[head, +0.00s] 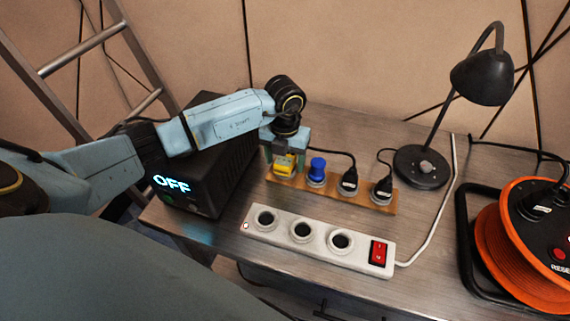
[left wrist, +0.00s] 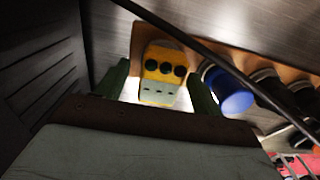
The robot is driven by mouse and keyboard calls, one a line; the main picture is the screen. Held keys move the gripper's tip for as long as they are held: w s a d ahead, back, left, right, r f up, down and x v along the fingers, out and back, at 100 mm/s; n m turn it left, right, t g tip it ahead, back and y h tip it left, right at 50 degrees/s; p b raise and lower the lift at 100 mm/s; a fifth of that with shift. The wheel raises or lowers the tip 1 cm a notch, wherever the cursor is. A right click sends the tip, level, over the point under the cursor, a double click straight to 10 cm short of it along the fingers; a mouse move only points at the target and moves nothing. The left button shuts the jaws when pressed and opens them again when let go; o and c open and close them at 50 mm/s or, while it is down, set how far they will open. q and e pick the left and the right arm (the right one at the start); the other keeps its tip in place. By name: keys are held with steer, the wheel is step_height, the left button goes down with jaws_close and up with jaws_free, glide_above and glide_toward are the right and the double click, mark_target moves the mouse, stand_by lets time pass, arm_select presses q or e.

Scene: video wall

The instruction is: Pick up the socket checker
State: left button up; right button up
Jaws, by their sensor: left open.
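The socket checker (left wrist: 163,70) is yellow with a grey lower part and three dark round spots. It stands at the left end of a wooden strip (head: 333,195), and it also shows in the head view (head: 284,164). My left gripper (head: 285,153) is directly above it. In the left wrist view the two green fingers of my left gripper (left wrist: 160,88) stand apart, one on each side of the checker. I cannot tell whether they touch it. My right gripper is not in view.
A blue plug (head: 317,170) and two black plugs stand along the strip beside the checker. A white power strip (head: 318,240) lies in front. A black box reading OFF (head: 205,165) is at left. A lamp (head: 422,168) and orange cable reel (head: 515,250) are at right.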

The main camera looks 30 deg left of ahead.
arm_select(q)
steer(key=shift+f, duration=0.15)
steer(key=shift+c, duration=0.2)
steer(key=c, duration=1.1)
